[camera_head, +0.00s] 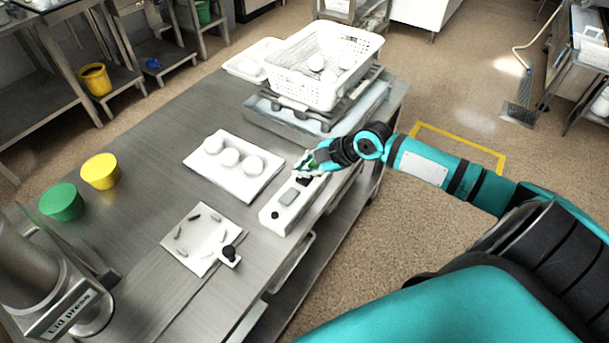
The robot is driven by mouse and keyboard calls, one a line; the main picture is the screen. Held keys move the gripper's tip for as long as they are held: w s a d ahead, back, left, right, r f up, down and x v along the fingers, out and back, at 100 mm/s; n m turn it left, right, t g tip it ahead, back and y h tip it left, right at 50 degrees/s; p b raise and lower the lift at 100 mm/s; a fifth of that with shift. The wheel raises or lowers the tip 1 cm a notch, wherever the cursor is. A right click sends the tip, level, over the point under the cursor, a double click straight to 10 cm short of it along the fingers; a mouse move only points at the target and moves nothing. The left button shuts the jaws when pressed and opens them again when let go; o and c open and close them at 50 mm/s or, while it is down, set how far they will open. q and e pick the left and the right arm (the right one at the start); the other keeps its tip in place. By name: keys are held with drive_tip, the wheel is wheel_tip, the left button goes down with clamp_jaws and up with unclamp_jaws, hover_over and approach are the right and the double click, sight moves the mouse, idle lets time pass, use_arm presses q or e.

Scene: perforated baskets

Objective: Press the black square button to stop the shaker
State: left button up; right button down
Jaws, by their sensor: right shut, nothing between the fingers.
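A white control box (282,216) lies near the right edge of the steel table. It carries a grey square panel (289,196) and a round black knob (275,215) at its near end. A dark button (303,181) shows at its far end, partly covered by my right gripper (304,168). My right gripper is shut and empty, with its tips just over that far end; I cannot tell whether they touch the button. The shaker (318,112) stands behind, with a white perforated basket (298,89) on top holding white round items (316,63). My left gripper is not in view.
A white tray (262,182) with three white round pieces lies left of the box. A white plate (183,250) with small grey pieces and a black knob is nearer. Green (61,203) and yellow (101,171) cups stand left. A cylinder labelled "Lid press" (66,312) fills the lower left corner.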

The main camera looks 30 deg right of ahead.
sight(304, 179)
drive_tip(key=shift+r+p, duration=1.7)
drive_tip(key=shift+r, duration=0.65)
